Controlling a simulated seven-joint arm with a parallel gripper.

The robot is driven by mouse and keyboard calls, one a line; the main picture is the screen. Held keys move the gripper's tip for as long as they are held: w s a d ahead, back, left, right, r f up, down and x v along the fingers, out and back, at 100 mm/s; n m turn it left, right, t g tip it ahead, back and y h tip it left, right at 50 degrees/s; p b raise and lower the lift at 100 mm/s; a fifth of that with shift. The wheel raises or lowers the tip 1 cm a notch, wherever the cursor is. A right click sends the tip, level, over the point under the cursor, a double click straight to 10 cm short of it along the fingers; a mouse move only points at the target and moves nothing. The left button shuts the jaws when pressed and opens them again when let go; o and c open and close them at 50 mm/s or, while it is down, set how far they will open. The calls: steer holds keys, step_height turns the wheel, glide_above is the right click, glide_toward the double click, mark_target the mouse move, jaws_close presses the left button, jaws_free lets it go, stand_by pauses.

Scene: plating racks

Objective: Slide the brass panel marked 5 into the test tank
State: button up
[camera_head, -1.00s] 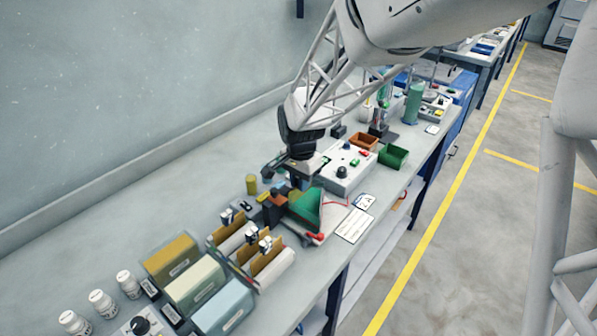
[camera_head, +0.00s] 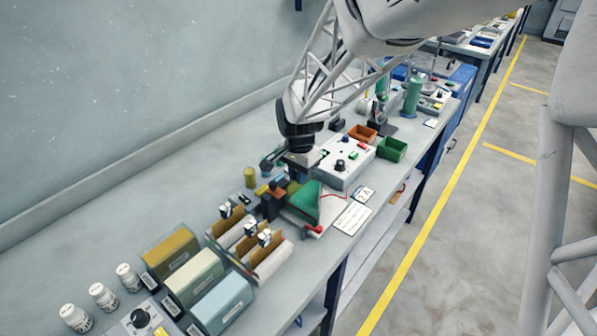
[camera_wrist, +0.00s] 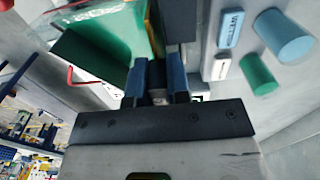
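A clear wedge-shaped tank with green liquid (camera_head: 309,204) stands on the bench. In the wrist view its green side (camera_wrist: 108,45) is at upper left, close to the fingers. My gripper (camera_wrist: 157,82) is over the tank's back side, fingers pointing down. A thin brass-coloured strip (camera_wrist: 154,32) runs edge-on between the fingers and lies along the tank's side; it looks like a gripped panel. Its number and lower edge are hidden, so I cannot tell how deep it sits. Other brass panels with clips stand in a white rack (camera_head: 272,267) in front.
Brown, cream and blue boxes (camera_head: 222,305) and white bottles (camera_head: 103,296) stand at lower left. A white control box (camera_head: 343,162), an orange bin (camera_head: 362,133) and a green bin (camera_head: 392,149) stand behind the tank. Cards (camera_head: 352,218) lie right of it. The bench by the wall is clear.

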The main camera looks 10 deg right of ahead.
steer(key=shift+o, duration=0.7)
steer(key=shift+s, duration=0.1)
steer(key=shift+o, duration=0.2)
steer(key=shift+r, duration=3.85)
steer(key=shift+r, duration=0.1)
steer(key=shift+s+d+r, duration=0.1)
steer(key=shift+s+d, duration=0.05)
steer(key=s+d+r+n+t, duration=0.1)
steer(key=s+d+r+n, duration=0.1)
steer(key=s, duration=0.7)
steer(key=s+d+r+n, duration=0.2)
steer(key=s+d+n, duration=0.2)
steer(key=s, duration=0.6)
steer(key=s+d+r+n+t, duration=0.1)
steer(key=s+d+r+n, duration=0.1)
steer(key=s+d, duration=0.3)
steer(key=s+r, duration=0.1)
steer(key=s, duration=0.3)
steer(key=shift+s+n+t, duration=0.15)
steer(key=shift+n+t, duration=0.15)
steer(key=shift+n, duration=0.1)
